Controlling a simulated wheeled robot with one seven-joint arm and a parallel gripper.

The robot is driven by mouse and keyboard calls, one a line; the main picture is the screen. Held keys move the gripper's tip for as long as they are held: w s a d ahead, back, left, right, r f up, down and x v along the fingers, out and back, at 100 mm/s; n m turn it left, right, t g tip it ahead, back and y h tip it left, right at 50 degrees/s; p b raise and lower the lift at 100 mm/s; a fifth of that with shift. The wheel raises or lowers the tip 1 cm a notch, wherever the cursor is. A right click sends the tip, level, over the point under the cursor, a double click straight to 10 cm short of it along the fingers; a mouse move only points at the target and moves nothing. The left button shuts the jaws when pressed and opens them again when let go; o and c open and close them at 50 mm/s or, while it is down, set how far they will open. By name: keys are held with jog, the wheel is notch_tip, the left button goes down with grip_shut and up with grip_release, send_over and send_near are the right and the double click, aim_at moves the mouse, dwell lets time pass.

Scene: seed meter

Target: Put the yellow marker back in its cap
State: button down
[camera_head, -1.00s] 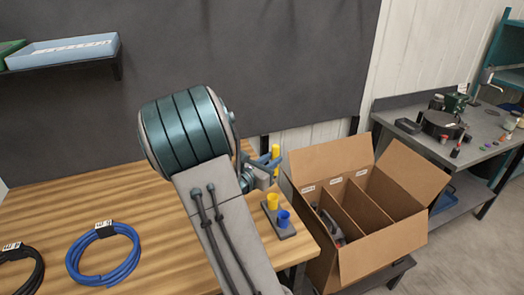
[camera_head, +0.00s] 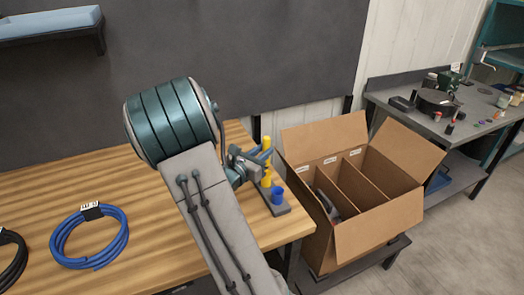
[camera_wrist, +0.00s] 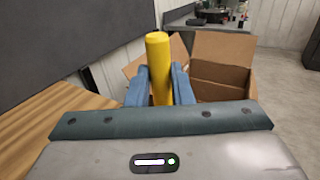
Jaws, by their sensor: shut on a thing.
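The yellow marker (camera_head: 266,143) stands upright between the fingers of my gripper (camera_head: 262,157), which is shut on it. In the wrist view the marker (camera_wrist: 158,55) rises between the two blue fingers (camera_wrist: 160,88). The yellow cap (camera_head: 266,180) stands in a small grey holder (camera_head: 281,210) near the table's right edge. In the head view the marker is right above this cap; the fingers hide its lower part, so I cannot tell whether marker and cap touch. The wrist view does not show the cap.
A blue cap (camera_head: 278,195) stands in the same holder, close to the yellow one. An open cardboard box (camera_head: 375,215) with dividers is beyond the table's right edge. A blue cable coil (camera_head: 90,240) lies on the wooden table (camera_head: 150,260); the table between coil and arm is clear.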

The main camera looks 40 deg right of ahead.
jog(key=shift+f, duration=0.4)
jog(key=shift+f+b, duration=0.35)
jog(key=shift+b, duration=0.1)
dwell(0.3)
jog(key=shift+f+b, duration=0.35)
jog(key=shift+f, duration=0.15)
jog(key=shift+f+b, duration=0.4)
jog(key=shift+b, duration=0.05)
jog(key=shift+f, duration=0.1)
dwell(0.5)
jog(key=shift+f+b, duration=0.4)
jog(key=shift+f+b, duration=0.6)
jog(key=shift+f, duration=0.15)
dwell(1.1)
